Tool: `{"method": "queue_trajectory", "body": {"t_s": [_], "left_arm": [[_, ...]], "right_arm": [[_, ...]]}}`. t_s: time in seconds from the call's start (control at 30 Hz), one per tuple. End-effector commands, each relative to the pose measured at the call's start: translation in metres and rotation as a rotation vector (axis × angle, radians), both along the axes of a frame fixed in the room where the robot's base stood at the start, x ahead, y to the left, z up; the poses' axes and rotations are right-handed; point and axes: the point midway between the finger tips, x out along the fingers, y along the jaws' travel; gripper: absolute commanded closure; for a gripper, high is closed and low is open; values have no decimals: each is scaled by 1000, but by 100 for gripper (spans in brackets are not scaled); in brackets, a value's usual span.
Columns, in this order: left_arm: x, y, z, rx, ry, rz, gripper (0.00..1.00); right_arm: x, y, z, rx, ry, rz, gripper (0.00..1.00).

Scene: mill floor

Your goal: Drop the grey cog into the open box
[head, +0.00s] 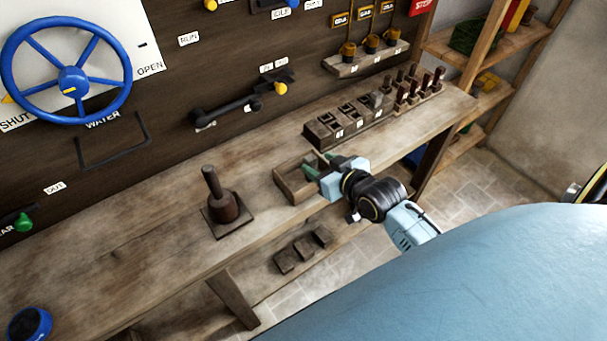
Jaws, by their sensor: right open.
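The open box (289,191) is a small wooden tray without a lid on the bench, near its front edge. My right gripper (321,166) is at the right side of the box, its green-tipped fingers apart and reaching over the box's rim. I see nothing held between the fingers. The gripper hides the right part of the box and some of its inside. I cannot make out the grey cog for certain; it may be hidden by the gripper or the box wall. My left gripper is not in view.
A compartmented wooden rack (345,121) with small labelled parts stands behind the gripper. A dark stamp-like tool (226,207) on a square plate stands left of the box. A blue handwheel (73,79) is on the wall panel. The bench's left part is mostly clear.

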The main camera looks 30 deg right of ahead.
Motion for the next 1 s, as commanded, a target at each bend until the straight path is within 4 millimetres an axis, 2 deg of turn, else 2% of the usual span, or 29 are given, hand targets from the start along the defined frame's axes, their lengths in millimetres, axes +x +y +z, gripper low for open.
{"method": "queue_trajectory", "body": {"t_s": [0.03, 0.2, 0.4, 1.0], "left_arm": [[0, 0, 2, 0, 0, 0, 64], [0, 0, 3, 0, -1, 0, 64], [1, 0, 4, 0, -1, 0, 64], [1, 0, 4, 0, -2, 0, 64]], "right_arm": [[-12, -1, 4, -1, 3, 0, 48], [-42, -3, 17, -1, 2, 0, 48], [-60, -4, 25, 0, 1, 1, 48], [-64, -5, 23, 1, 6, -2, 48]]}}
